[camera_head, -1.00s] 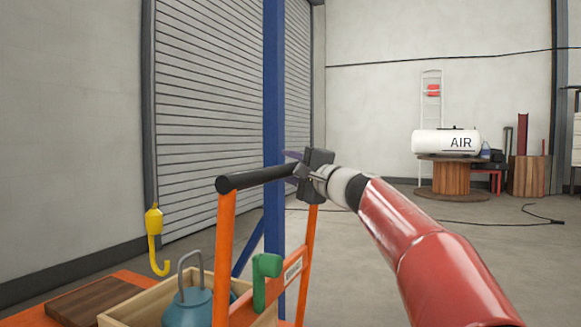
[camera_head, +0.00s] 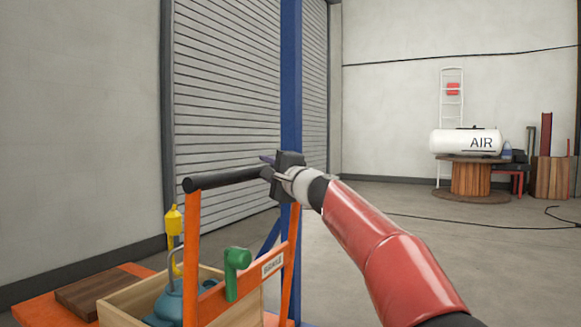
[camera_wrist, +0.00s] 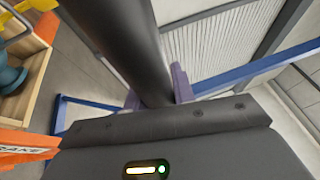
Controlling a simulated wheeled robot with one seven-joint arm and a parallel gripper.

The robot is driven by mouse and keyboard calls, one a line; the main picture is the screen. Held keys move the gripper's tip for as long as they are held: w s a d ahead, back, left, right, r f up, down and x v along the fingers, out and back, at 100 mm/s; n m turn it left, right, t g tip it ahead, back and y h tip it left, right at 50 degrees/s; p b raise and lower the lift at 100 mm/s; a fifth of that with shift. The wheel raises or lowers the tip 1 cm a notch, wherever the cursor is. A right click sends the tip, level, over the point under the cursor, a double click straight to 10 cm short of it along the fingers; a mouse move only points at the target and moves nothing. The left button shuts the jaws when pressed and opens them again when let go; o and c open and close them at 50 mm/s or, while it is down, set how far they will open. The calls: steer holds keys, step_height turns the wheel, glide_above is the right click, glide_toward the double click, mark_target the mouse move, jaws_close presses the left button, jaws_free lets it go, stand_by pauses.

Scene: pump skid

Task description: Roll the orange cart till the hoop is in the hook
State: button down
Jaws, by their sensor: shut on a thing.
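My gripper (camera_head: 272,172) is shut on the black handle bar (camera_head: 225,180) of the orange cart (camera_head: 192,255), near the bar's right end. In the wrist view its purple fingers (camera_wrist: 157,92) lie on both sides of the bar (camera_wrist: 125,45). A teal weight (camera_head: 172,305) with a grey hoop on top sits in a wooden crate (camera_head: 130,308) on the cart. The yellow hook (camera_head: 173,221) hangs down at the hoop, its lower part overlapping it and partly hidden by the cart's left post. I cannot tell whether the hoop is in the hook.
A green handle (camera_head: 236,265) is on the cart's frame. A brown board (camera_head: 95,290) lies on the cart's deck. A blue post (camera_head: 291,100) stands just beyond the handle. The floor to the right (camera_head: 480,265) is mostly clear, with a cable lying on it.

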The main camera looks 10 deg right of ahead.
steer(key=shift+w+a+f, duration=0.15)
steer(key=shift+w+a, duration=0.05)
steer(key=shift+a, duration=0.2)
steer(key=c, duration=1.2)
jaws_free()
steer(key=shift+o, duration=0.2)
steer(key=shift+s+d, duration=0.1)
steer(key=b+v, duration=0.3)
steer(key=v, duration=0.4)
steer(key=shift+s+b, duration=0.3)
steer(key=shift+d, duration=0.15)
